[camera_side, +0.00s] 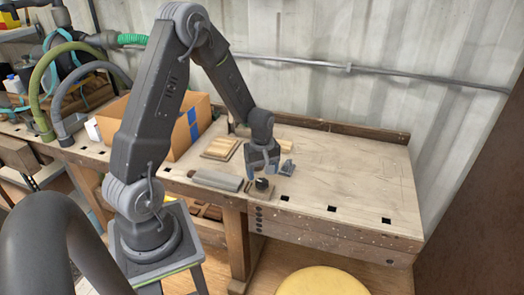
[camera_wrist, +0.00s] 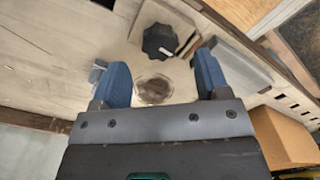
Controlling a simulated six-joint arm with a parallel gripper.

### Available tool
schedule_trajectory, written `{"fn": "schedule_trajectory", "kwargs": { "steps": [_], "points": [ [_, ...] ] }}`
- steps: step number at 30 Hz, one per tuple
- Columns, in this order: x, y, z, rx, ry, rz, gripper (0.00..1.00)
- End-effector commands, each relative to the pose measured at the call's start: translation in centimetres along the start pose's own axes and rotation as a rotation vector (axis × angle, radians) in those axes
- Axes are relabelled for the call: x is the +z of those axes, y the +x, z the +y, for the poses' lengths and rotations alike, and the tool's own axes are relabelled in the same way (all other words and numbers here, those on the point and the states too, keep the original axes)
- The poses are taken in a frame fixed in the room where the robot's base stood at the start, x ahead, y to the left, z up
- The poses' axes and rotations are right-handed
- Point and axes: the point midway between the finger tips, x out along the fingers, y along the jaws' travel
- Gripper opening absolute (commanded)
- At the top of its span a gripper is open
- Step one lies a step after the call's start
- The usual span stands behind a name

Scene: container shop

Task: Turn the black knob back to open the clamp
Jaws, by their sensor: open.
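The black knob (camera_wrist: 160,41) shows in the wrist view as a dark lobed disc on a pale base plate, beyond and between my fingertips. In the side view the knob (camera_side: 262,183) is small and dark, close to the bench's front edge. My gripper (camera_wrist: 157,82) is open, its two blue fingers apart with nothing between them. In the side view my gripper (camera_side: 264,170) hangs just above the knob; I cannot tell whether it touches. A small grey-blue part (camera_side: 287,167) stands to the right of the gripper. The clamp's jaws are not clear in either view.
A grey block (camera_side: 217,181) lies left of the knob. Wooden pieces (camera_side: 221,148) lie behind it, and a cardboard box (camera_side: 186,138) stands farther left. The bench top (camera_side: 350,170) to the right is clear. A yellow stool (camera_side: 322,281) stands in front.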

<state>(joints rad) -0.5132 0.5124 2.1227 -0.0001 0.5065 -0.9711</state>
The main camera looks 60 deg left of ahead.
Motion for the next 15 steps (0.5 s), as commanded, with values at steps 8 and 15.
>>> {"fn": "schedule_trajectory", "kwargs": {
  "steps": [8, 15],
  "points": [
    [-0.1, -6.4, 0.1, 0.006, 0.000, 0.004, 0.69],
    [0.0, -9.3, 0.1, 0.002, 0.000, 0.002, 0.69]
  ]
}}
